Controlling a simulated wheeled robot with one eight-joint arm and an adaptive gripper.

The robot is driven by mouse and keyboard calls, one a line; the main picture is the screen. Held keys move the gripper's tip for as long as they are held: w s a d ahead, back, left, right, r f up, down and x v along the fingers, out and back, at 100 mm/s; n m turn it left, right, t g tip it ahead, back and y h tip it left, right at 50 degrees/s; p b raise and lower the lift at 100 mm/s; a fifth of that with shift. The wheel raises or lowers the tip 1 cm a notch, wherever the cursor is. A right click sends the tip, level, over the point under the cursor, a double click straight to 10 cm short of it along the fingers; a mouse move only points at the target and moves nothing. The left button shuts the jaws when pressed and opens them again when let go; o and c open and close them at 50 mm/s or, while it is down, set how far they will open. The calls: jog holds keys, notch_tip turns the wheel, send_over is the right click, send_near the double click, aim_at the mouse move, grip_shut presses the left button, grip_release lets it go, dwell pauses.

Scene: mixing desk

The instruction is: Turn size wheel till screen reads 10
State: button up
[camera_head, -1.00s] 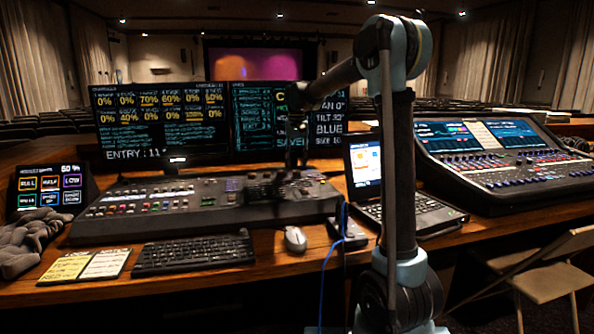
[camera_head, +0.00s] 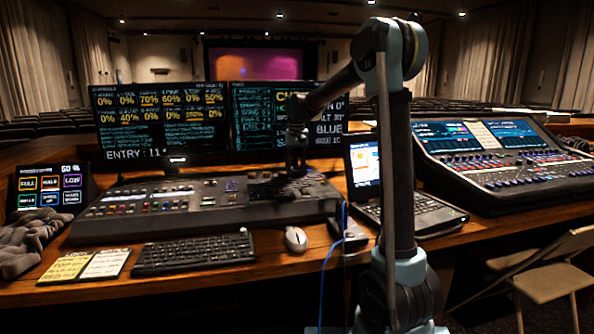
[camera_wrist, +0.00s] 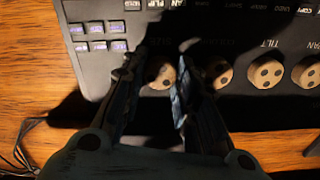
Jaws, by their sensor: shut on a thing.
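A round pale wheel (camera_wrist: 161,76) with dark dimples sits on the console's lower edge in the wrist view. My gripper (camera_wrist: 158,90) has its fingers on either side of this wheel and is shut on it. In the head view my gripper (camera_head: 296,168) reaches down onto the right part of the lighting console (camera_head: 200,205). The right monitor (camera_head: 262,140) is partly covered by my arm. It shows "BLUE" and a line below it whose number is too small to read surely.
More wheels stand in a row to the right, one under the TILT label (camera_wrist: 265,72). A keyboard (camera_head: 193,253), mouse (camera_head: 295,239) and laptop (camera_head: 425,210) lie close by. A blue cable (camera_head: 326,270) hangs over the desk edge.

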aim_at(297, 170)
dwell(0.3)
jog(key=o, duration=0.8)
jog(key=shift+r, duration=0.15)
notch_tip(297, 170, up, 12)
jog(key=shift+w+f, duration=0.1)
jog(key=shift+f, duration=0.1)
